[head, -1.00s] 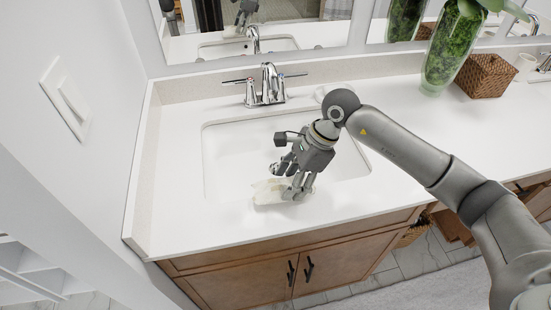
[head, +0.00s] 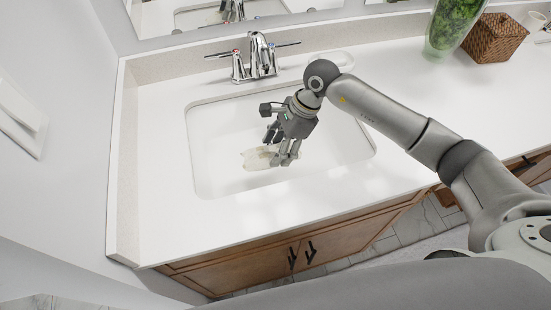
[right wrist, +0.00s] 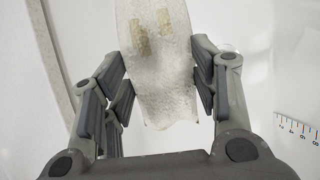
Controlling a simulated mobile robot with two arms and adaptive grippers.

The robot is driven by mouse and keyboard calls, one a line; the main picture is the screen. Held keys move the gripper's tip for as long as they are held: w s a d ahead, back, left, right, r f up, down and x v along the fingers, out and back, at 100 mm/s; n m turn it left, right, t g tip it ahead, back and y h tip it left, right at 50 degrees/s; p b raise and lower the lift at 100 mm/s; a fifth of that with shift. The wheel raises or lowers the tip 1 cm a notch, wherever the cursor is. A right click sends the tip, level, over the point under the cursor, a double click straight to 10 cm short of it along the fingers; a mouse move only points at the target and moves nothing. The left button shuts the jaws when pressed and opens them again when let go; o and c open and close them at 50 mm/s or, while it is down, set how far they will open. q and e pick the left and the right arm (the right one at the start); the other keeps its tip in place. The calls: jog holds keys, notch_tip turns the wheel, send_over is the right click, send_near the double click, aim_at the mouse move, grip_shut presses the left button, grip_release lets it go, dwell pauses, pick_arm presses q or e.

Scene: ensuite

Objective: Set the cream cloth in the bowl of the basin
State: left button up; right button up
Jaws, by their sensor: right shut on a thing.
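The cream cloth (head: 257,158) is in the grip of my right gripper (head: 278,158), over the white basin (head: 222,178) in the head view. The cloth shows between the two fingers of my right gripper (right wrist: 160,92) in the right wrist view, where the cloth (right wrist: 158,70) hangs away from the palm and has two tan marks. Whether the cloth touches the bottom of the bowl I cannot tell. My left gripper is not in view.
The chrome faucet (head: 258,58) stands behind the basin. A white dish (head: 330,62) lies behind my right arm. A green vase (head: 447,28) and a woven basket (head: 493,38) stand at the back right. The counter front (head: 260,222) is clear.

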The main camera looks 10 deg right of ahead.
aim_at(273, 177)
jog(key=f+p, duration=0.1)
jog(key=f, duration=1)
jog(key=shift+w+p, duration=0.2)
jog(key=shift+p, duration=0.2)
jog(key=shift+f, duration=0.15)
jog(key=shift+f, duration=0.2)
jog(key=o, duration=0.9)
jog(key=shift+r, duration=0.1)
